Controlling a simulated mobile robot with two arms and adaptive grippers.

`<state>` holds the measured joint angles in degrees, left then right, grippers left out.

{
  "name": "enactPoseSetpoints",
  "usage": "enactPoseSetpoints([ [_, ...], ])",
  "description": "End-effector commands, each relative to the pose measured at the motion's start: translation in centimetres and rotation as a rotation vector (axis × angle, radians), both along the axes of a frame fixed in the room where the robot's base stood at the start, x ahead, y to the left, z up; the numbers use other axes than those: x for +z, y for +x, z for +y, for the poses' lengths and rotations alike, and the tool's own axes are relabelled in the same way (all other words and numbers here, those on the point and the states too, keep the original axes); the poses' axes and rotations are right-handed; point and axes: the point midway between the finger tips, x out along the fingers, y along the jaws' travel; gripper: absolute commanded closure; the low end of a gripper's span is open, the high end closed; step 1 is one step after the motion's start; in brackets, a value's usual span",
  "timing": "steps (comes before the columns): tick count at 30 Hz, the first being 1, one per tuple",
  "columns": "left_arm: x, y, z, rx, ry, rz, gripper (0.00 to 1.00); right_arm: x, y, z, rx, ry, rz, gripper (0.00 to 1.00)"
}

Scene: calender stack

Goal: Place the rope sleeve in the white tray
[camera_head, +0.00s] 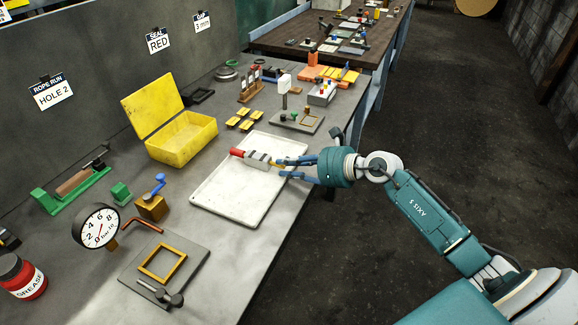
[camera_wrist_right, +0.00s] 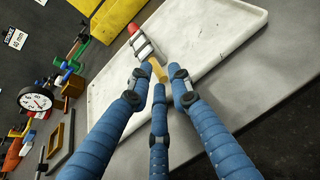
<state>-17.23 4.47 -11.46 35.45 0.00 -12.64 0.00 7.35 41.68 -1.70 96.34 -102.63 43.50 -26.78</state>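The rope sleeve (camera_head: 257,159) is a short rod with a red tip, a white body with dark bands and a yellow end. In the head view it shows over the upper part of the white tray (camera_head: 232,207), its red tip at the tray's left rim. I cannot tell if it rests on the tray. My right gripper (camera_head: 281,167) is at its yellow end. In the right wrist view, the blue fingers (camera_wrist_right: 160,78) are spread, with gaps beside the yellow end of the sleeve (camera_wrist_right: 145,48). My left gripper is out of view.
An open yellow box (camera_head: 182,137) stands left of the tray. A gauge (camera_head: 97,226), a board with a yellow frame (camera_head: 162,264) and a red grease jar (camera_head: 22,277) are nearer. Small yellow blocks (camera_head: 238,119) and a plate of parts (camera_head: 297,121) lie beyond the tray.

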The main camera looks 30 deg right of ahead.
Motion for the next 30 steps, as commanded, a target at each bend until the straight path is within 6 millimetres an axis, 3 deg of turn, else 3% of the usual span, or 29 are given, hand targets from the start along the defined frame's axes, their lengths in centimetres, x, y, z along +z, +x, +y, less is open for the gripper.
enactPoseSetpoints([
  [11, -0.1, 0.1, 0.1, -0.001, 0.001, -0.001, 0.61, 0.3, -0.8, -0.6, -0.001, -0.002, 0.002, 0.8],
  [21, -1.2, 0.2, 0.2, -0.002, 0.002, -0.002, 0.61, 3.1, -6.3, -3.8, -0.001, -0.003, 0.004, 0.8],
  [30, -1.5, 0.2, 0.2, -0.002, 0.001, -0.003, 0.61, 4.9, -9.0, -5.4, 0.001, 0.0, 0.001, 0.8],
])
